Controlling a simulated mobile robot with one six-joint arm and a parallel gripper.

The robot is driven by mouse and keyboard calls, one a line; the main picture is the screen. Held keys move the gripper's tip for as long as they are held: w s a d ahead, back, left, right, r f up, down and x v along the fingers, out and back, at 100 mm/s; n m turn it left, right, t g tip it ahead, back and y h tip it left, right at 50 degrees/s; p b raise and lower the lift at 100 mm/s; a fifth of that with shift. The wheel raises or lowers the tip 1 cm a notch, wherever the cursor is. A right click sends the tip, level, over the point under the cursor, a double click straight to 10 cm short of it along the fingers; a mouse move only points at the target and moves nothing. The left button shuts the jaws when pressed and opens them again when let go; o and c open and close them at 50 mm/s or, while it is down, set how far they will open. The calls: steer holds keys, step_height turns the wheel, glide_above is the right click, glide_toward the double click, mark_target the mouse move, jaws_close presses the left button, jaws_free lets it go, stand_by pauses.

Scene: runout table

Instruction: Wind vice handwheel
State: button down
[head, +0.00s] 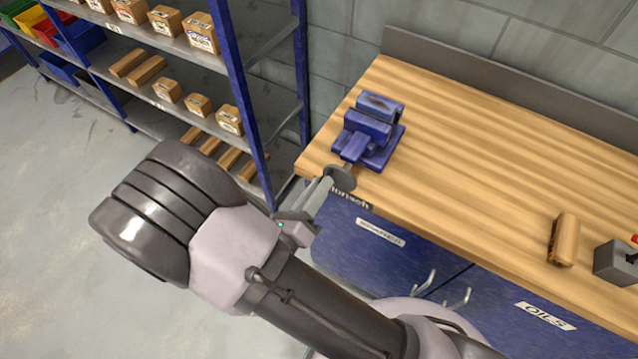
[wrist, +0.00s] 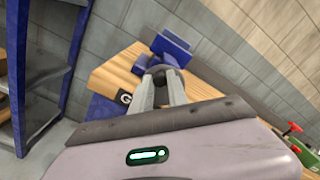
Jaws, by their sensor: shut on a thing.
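The blue vice (head: 371,130) sits on the left end of the wooden workbench, and it also shows in the wrist view (wrist: 172,46). Its dark round handwheel (head: 341,177) faces the front edge of the bench. My gripper (head: 325,184) is at the handwheel, with its fingers shut on the wheel's rim. In the wrist view my two fingers (wrist: 160,82) reach up to the dark wheel (wrist: 163,71), and their tips partly hide it. Exactly how the fingers sit on the rim is hard to see.
The wooden bench top (head: 470,140) is mostly clear. A wooden block (head: 563,239) and a grey box with a red part (head: 617,262) stand at its right. Blue cabinet doors (head: 375,245) lie below. A blue-posted shelf (head: 232,95) with small boxes stands left of the bench.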

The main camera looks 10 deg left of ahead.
steer(key=shift+w+a+f+n+p, duration=0.1)
steer(key=shift+a+f+n+p, duration=0.1)
steer(key=shift+n+p, duration=0.65)
steer(key=shift+w+a+f+n+p, duration=0.1)
steer(key=shift+f+n+p, duration=0.1)
steer(key=shift+n+p, duration=0.6)
steer(key=shift+a+f+n+p, duration=0.1)
steer(key=shift+f+n+p, duration=0.1)
steer(key=shift+n+p, duration=0.5)
steer(key=shift+f+n+p, duration=0.2)
steer(key=shift+n+p, duration=0.1)
steer(key=shift+n, duration=0.75)
